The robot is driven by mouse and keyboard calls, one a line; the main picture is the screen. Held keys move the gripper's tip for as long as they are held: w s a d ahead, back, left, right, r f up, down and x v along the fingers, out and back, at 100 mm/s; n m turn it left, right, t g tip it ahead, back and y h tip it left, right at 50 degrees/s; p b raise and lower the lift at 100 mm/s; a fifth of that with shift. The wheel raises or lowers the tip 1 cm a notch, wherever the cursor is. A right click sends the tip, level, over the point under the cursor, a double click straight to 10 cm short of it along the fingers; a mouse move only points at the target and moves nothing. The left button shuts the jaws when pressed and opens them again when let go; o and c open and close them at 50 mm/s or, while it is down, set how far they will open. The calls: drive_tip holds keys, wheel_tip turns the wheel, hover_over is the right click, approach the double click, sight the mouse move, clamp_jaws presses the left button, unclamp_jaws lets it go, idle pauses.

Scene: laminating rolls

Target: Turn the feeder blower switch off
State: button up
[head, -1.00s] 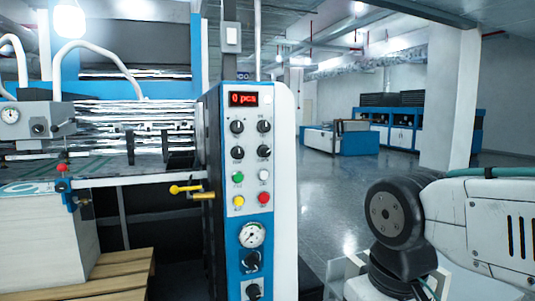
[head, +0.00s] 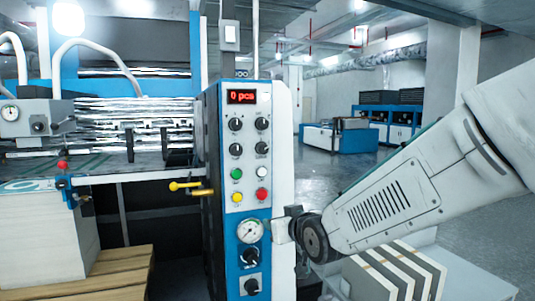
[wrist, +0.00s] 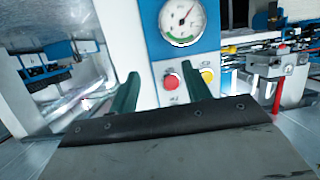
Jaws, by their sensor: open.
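The blue-and-white control panel (head: 278,105) stands in the middle of the head view. It bears several black rotary knobs: four in two rows under the red display, one (head: 249,256) under the round gauge (head: 250,230), and one (head: 252,286) at the bottom. Their labels are too small to read, so I cannot tell which is the feeder blower switch. My gripper (wrist: 160,90) is open and empty in the wrist view, its two dark green fingers apart before the panel. The wrist view appears upside down and shows the gauge (wrist: 182,20), red button (wrist: 171,82) and yellow button (wrist: 206,75). No knob shows clearly there.
A yellow-handled lever (head: 187,187) sticks out left of the panel. A paper stack (head: 45,235) on a wooden pallet (head: 122,272) stands at the left. A striped stack (head: 395,275) lies low at the right. The floor behind is open.

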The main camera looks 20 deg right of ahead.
wheel_tip(320, 180, up, 6)
drive_tip(key=w+r+t, duration=0.1)
drive_tip(key=w+t, duration=0.1)
drive_tip(key=t, duration=0.2)
drive_tip(key=t+y, duration=0.1)
drive_tip(key=t, duration=0.3)
approach(265, 149)
drive_tip(key=w, duration=0.1)
drive_tip(key=shift+n, duration=0.3)
drive_tip(key=x, duration=0.8)
drive_tip(key=shift+s+r, duration=0.15)
drive_tip(key=c, duration=1)
